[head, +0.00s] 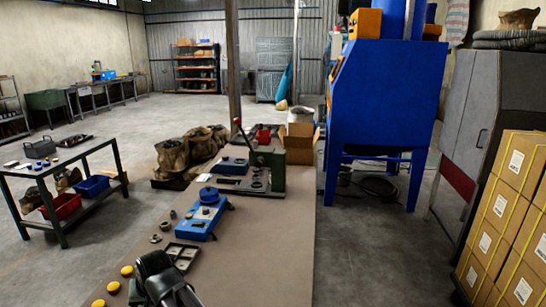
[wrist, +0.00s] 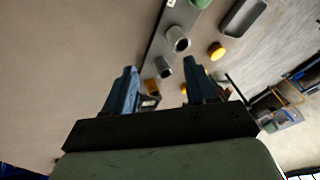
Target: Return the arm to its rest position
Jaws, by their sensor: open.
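In the wrist view, my gripper (wrist: 160,66) shows two blue fingers spread apart on a dark crossbar, with nothing held between them. Beyond the fingers are two grey metal cylinders (wrist: 178,40) on a dark strip and a yellow cap (wrist: 216,50). They look apart from the fingers. In the head view, a black jointed shape (head: 160,280) stands at the near end of the brown workbench (head: 262,265); I cannot tell whether it is part of my arm. The fingers do not show clearly there.
The bench carries a blue fixture (head: 205,215), a green press (head: 266,170), a grey tray (head: 195,248) and yellow caps (head: 127,271). A blue cabinet (head: 385,100) stands behind right, stacked cartons (head: 510,220) at right. The bench's right side is bare.

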